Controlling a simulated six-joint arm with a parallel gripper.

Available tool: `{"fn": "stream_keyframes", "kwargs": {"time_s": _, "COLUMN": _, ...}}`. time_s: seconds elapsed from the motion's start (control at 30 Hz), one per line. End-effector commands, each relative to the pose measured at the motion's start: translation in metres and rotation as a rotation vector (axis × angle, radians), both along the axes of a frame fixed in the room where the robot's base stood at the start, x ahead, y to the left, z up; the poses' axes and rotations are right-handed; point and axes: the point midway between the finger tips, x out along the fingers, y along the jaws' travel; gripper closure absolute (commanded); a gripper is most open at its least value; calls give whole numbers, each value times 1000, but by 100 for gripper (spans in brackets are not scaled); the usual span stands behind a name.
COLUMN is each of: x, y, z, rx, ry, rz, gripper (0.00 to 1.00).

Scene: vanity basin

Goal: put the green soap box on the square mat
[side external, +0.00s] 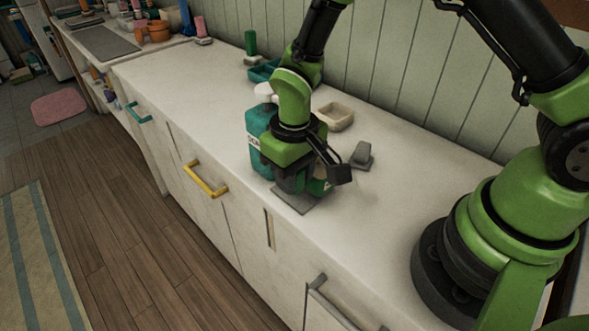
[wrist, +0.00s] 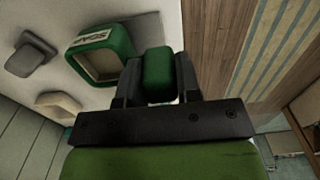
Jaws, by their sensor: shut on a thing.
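My gripper (side external: 293,183) is low over the counter, pointing down. In the wrist view my gripper (wrist: 158,82) is shut on a dark green block, the green soap box (wrist: 158,68), held between its two dark fingers. In the side view the fingers mostly hide the box. The grey square mat (side external: 297,203) lies flat on the counter directly below the gripper, its front part showing. I cannot tell whether the box touches the mat. The mat is hidden in the wrist view.
A teal pump bottle (side external: 258,160) stands close left of the gripper. A second green box with a white label (wrist: 88,40) is close by on the right. A beige dish (side external: 336,117) and grey object (side external: 362,154) sit behind. The counter's front edge is near.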

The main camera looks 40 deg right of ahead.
Motion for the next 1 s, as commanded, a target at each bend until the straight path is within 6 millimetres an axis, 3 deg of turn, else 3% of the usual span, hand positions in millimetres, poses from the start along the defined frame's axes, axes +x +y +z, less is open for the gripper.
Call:
{"fn": "stream_keyframes", "kwargs": {"time_s": 0.87, "x": 0, "y": 0, "z": -10, "rx": 0, "ry": 1, "rz": 1, "gripper": 100}}
{"fn": "stream_keyframes", "kwargs": {"time_s": 0.9, "x": 0, "y": 0, "z": -10, "rx": 0, "ry": 0, "rz": 1, "gripper": 66}}
{"fn": "stream_keyframes", "kwargs": {"time_s": 0.97, "x": 0, "y": 0, "z": -10, "rx": 0, "ry": 0, "rz": 1, "gripper": 56}}
{"fn": "stream_keyframes", "kwargs": {"time_s": 1.0, "x": 0, "y": 0, "z": -10, "rx": 0, "ry": 0, "rz": 1, "gripper": 56}}
